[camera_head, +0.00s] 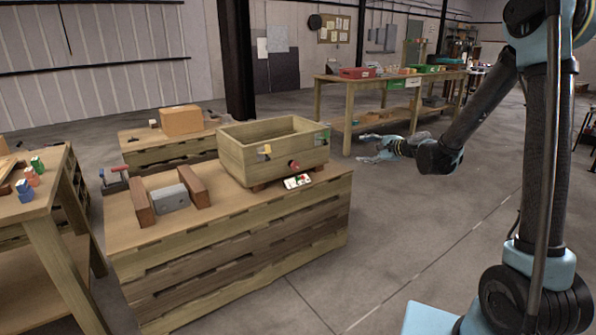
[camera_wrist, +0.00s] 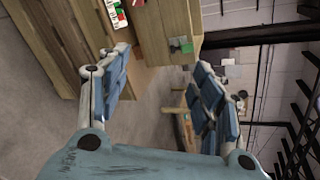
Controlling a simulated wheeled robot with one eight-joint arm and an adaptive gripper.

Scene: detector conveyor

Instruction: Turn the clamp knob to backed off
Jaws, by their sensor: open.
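A dark clamp (camera_head: 115,183) with a red part on top stands at the left end of the wooden workbench (camera_head: 240,238). A red round knob (camera_head: 293,165) sits low on the front of the wooden box (camera_head: 240,160), above a small white card with red and green marks (camera_head: 297,182). I cannot tell which of the two is the clamp knob, or how it is set. My gripper (camera_head: 362,147) is open and empty, in the air to the right of the box and apart from it. In the wrist view its spread fingers (camera_wrist: 160,59) show the box corner and green block (camera_wrist: 181,45) beyond.
A side table (camera_head: 30,205) with small coloured items stands at left. A long table (camera_head: 350,95) with bins is behind.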

